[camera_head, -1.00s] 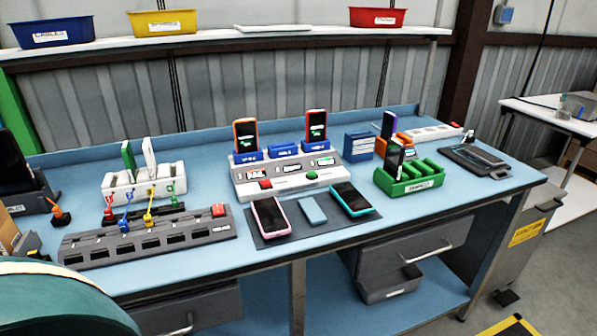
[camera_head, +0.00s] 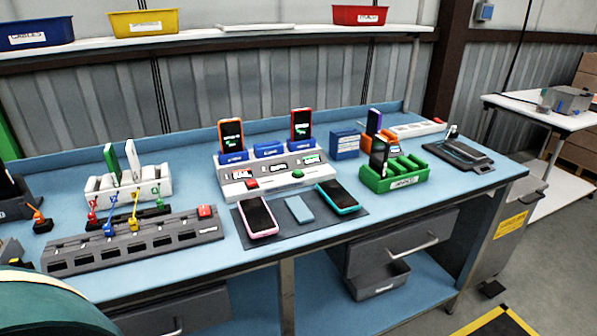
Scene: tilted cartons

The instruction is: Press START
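A white test console (camera_head: 232,190) stands in the middle of the blue workbench. Its front has a green button (camera_head: 298,174) at right and a red button (camera_head: 251,184) at left, with small displays above. I cannot read a START label on either. Two phones stand upright in its blue docks, an orange-edged one (camera_head: 231,135) at left and a red-edged one (camera_head: 301,126) at right; the middle dock (camera_head: 268,150) is empty. A grey slotted strip (camera_head: 130,246) at left has another red button (camera_head: 206,211). Neither gripper is in view.
A dark mat (camera_head: 281,233) before the console holds a pink phone (camera_head: 256,217), a blue-grey slab (camera_head: 299,210) and a teal phone (camera_head: 337,197). A green rack (camera_head: 398,182) stands to the right. Floor is clear at lower right.

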